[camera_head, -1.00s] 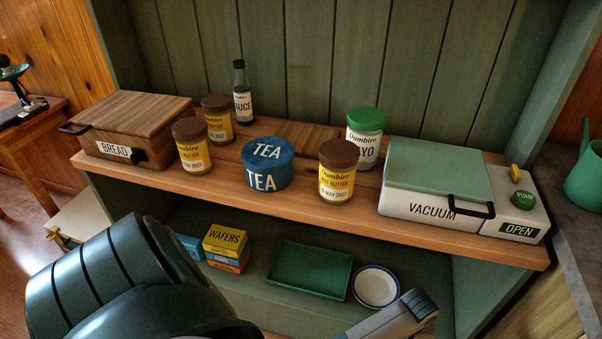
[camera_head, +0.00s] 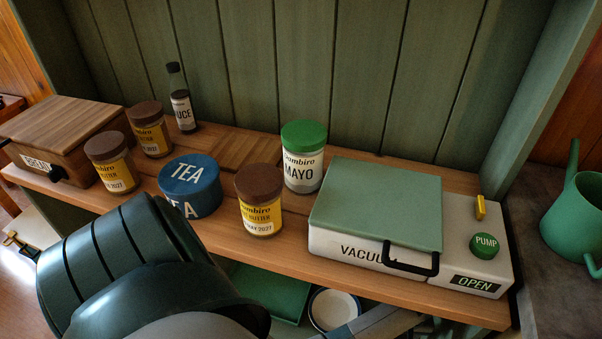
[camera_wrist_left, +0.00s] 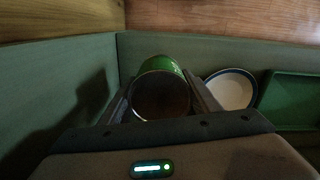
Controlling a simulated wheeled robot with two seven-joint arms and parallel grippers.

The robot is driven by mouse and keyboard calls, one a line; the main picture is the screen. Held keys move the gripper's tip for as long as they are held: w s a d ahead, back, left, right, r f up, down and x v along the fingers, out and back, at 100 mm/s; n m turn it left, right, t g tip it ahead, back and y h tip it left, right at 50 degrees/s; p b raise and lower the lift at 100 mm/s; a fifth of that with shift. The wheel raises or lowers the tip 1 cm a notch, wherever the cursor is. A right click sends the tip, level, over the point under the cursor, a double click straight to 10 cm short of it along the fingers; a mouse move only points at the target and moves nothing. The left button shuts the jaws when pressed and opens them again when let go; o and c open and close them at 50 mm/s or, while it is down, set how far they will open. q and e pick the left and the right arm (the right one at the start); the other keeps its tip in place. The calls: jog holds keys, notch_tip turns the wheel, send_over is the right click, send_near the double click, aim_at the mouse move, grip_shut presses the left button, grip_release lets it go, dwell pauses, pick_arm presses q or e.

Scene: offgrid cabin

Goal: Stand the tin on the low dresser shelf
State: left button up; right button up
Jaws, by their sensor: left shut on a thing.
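My left gripper (camera_wrist_left: 160,84) is shut on a green tin (camera_wrist_left: 161,96), whose dark round end faces the left wrist camera. A finger lies on each side of the tin. They are at the low dresser shelf, close to a green side panel. I cannot tell whether the tin touches the shelf. In the head view, the upper shelf and my left arm hide most of this area. My right gripper is not in view.
The upper shelf (camera_head: 285,262) overhangs, carrying a vacuum box (camera_head: 375,205), a blue tea tin (camera_head: 190,187), jars and a bread box (camera_head: 60,130).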

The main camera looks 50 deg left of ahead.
pick_arm(q)
jog(key=shift+w, duration=0.35)
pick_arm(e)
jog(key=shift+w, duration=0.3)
pick_arm(q)
jog(key=shift+r, duration=0.1)
